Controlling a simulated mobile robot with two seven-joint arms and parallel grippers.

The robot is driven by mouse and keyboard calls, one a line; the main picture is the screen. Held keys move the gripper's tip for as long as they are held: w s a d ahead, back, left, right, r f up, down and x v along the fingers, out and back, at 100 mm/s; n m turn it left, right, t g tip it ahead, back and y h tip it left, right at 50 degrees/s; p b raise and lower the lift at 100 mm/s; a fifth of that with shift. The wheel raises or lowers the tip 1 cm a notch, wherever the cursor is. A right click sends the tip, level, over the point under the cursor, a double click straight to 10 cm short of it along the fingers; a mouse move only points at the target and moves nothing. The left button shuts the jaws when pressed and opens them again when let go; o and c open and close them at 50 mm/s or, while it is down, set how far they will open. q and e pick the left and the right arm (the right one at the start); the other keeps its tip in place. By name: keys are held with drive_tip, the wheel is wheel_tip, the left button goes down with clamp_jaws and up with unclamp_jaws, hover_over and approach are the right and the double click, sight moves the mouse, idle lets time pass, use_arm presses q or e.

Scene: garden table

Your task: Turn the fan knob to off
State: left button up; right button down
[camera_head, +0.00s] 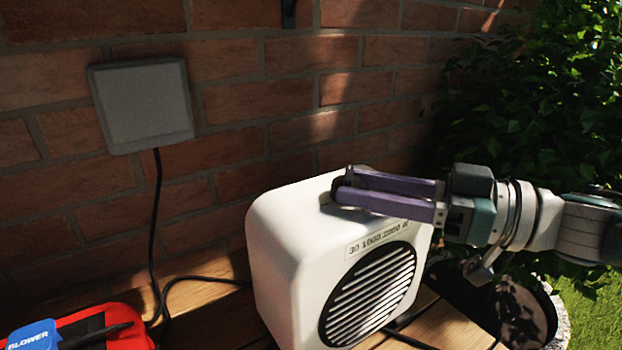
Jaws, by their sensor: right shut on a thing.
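The white fan (292,245) stands upright on the wooden table, with its round slatted grille facing front right and a printed label above the grille. My right gripper (342,188) reaches in from the right over the top of the fan. Its two purple fingers are close together at the fan's top, shut on what must be the knob. The knob itself is hidden by the fingers, so its setting cannot be read. My left gripper is not in view.
A grey box (142,103) is on the brick wall, with a black cable running down from it. A red item (128,318) and a blue piece marked BLOWER (32,335) lie at the lower left. A round planter (556,318) and bushes are at the right.

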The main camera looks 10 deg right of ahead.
drive_tip(key=shift+c, duration=1.8)
unclamp_jaws()
drive_tip(key=v, duration=1)
